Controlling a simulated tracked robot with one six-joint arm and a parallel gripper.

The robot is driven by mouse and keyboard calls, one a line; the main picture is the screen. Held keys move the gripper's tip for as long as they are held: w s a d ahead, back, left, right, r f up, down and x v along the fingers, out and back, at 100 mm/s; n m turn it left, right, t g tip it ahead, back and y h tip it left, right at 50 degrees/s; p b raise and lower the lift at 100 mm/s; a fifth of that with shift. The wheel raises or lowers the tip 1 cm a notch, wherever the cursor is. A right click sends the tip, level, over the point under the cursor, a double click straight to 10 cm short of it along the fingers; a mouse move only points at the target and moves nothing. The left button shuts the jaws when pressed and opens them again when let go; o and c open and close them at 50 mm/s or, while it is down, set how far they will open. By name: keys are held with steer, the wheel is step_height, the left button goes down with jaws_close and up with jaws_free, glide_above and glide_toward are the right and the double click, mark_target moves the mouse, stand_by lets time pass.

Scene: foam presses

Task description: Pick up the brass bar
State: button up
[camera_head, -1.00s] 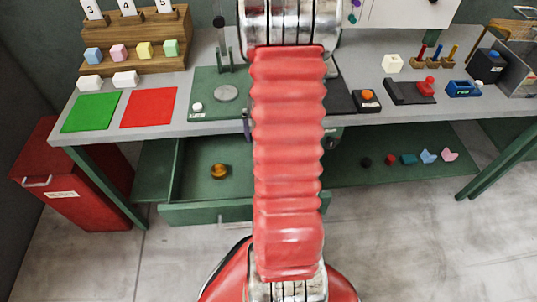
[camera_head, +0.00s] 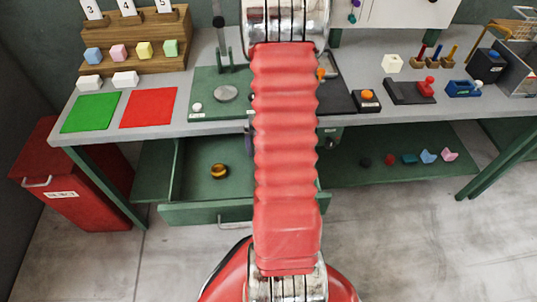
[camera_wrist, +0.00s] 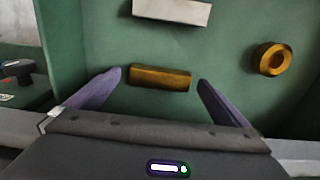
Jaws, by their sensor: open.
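In the wrist view the brass bar (camera_wrist: 160,77) lies on the green floor of the open drawer (camera_wrist: 215,35). My gripper (camera_wrist: 160,80) is open, with one purple finger towards each end of the bar. The bar appears between the fingertips, and I see no contact; the height gap is hard to judge. In the head view my red arm hides the bar and most of my gripper. The open green drawer shows there too (camera_head: 195,207).
A brass ring (camera_wrist: 271,59) lies in the drawer right of the bar and shows in the head view (camera_head: 219,171). A pale block (camera_wrist: 172,11) lies beyond the bar. The bench (camera_head: 215,128) overhangs the drawer's back.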

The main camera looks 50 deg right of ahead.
steer(key=shift+f, duration=0.5)
steer(key=shift+c, duration=0.6)
steer(key=c, duration=1.6)
steer(key=shift+o, duration=0.2)
steer(key=shift+r, duration=0.1)
step_height(320, 180, up, 18)
